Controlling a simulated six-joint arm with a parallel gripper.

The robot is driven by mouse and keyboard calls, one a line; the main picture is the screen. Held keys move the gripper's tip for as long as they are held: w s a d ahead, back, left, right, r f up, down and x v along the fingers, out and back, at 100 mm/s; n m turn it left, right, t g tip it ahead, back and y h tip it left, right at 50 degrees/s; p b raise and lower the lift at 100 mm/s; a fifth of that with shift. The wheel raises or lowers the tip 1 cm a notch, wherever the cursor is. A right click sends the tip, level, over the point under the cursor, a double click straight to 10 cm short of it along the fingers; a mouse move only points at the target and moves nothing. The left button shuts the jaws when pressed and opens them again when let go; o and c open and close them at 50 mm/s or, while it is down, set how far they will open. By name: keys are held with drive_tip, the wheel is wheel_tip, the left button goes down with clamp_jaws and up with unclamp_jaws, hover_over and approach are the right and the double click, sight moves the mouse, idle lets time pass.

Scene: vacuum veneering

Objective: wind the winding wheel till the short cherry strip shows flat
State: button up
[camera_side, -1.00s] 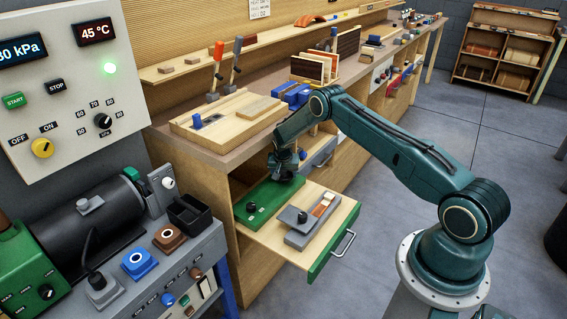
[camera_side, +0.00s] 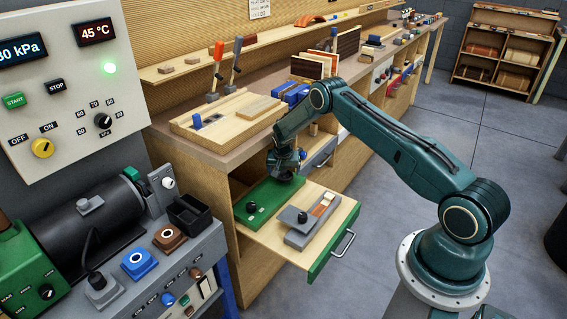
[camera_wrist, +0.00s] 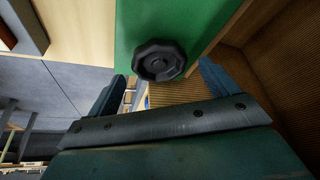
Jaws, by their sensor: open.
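My gripper (camera_side: 287,168) is open and points down over the back of the pulled-out drawer (camera_side: 338,232). In the wrist view its two blue fingers (camera_wrist: 160,76) are apart, with a black faceted wheel (camera_wrist: 161,60) framed between and just beyond them; I see no contact. This wheel sits on a green board (camera_wrist: 199,21), which also shows in the side view (camera_side: 275,200). A second black knob (camera_side: 251,207) stands at the board's left end. A grey block (camera_side: 298,238) on the drawer has a dark knob and a slot showing a reddish-brown patch (camera_side: 320,209); its strip and shape are too small to tell.
The workbench (camera_side: 215,143) overhangs behind the drawer. A control panel (camera_side: 70,85) and a cart (camera_side: 205,250) stand left.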

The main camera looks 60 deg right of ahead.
drive_tip(key=v, duration=0.3)
drive_tip(key=shift+r, duration=0.1)
drive_tip(key=s+a, duration=0.6)
drive_tip(key=a, duration=0.4)
drive_tip(key=shift+a, duration=0.2)
drive_tip(key=shift+s, duration=0.1)
wheel_tip(320, 180, up, 8)
drive_tip(key=n+t+y, duration=0.1)
drive_tip(key=n, duration=0.3)
hover_over(283, 178)
drive_tip(key=s+a, duration=0.1)
drive_tip(key=s, duration=0.3)
drive_tip(key=shift+w+a, duration=0.1)
drive_tip(key=shift+w, duration=0.05)
drive_tip(key=shift+a+x, duration=0.2)
drive_tip(key=shift+x, duration=6.7)
drive_tip(key=shift+w, duration=0.1)
